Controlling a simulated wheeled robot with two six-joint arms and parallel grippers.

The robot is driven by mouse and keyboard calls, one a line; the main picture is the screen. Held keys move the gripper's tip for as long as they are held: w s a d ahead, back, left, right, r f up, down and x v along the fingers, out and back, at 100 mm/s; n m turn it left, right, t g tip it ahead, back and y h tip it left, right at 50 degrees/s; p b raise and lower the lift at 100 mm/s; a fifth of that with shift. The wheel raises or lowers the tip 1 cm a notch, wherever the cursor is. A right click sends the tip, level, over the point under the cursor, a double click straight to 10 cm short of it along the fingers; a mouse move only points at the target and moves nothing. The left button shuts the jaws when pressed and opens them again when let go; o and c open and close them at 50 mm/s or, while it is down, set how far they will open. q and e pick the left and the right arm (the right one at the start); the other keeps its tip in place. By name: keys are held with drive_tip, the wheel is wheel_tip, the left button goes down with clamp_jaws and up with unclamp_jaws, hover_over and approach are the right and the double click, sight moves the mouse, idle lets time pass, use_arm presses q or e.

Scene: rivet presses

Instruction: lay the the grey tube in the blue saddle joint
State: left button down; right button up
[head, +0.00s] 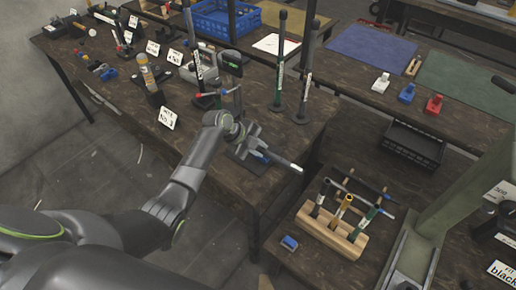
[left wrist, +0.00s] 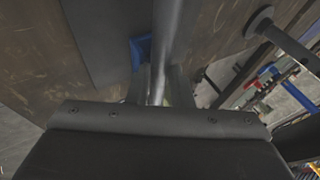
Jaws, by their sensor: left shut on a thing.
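My left gripper (head: 250,141) is shut on the grey tube (head: 286,163), over the front right of the left table. The tube sticks out to the right with a pale end. A blue piece (head: 259,156), which looks like the blue saddle joint, sits on a dark plate just under the tube, partly hidden by it. In the left wrist view, the tube (left wrist: 166,35) runs up from between the fingers (left wrist: 157,88), and the blue piece (left wrist: 141,50) shows beside and partly behind it. I cannot tell whether they touch. My right gripper is not in view.
Upright black posts (head: 280,65) stand behind the gripper. A wooden rack (head: 332,230) with tools and a small blue block (head: 289,242) are at the front right. White (head: 381,83), blue (head: 407,93) and red (head: 433,104) pieces stand on the far table. A black tray (head: 412,145) is nearer.

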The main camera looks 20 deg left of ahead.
use_arm(q)
drive_tip(key=shift+s+a+f, duration=0.15)
drive_tip(key=shift+s+f, duration=0.25)
drive_tip(key=shift+f, duration=0.2)
drive_tip(key=c, duration=1.2)
unclamp_jaws()
drive_tip(key=shift+a+r, duration=0.25)
drive_tip(key=shift+r, duration=0.05)
drive_tip(key=d+b+v, duration=0.1)
drive_tip(key=v, duration=1.6)
drive_tip(key=shift+w+r+b, duration=0.25)
drive_tip(key=shift+r+b, duration=0.15)
drive_tip(key=shift+r, duration=0.05)
drive_tip(key=shift+a, duration=0.1)
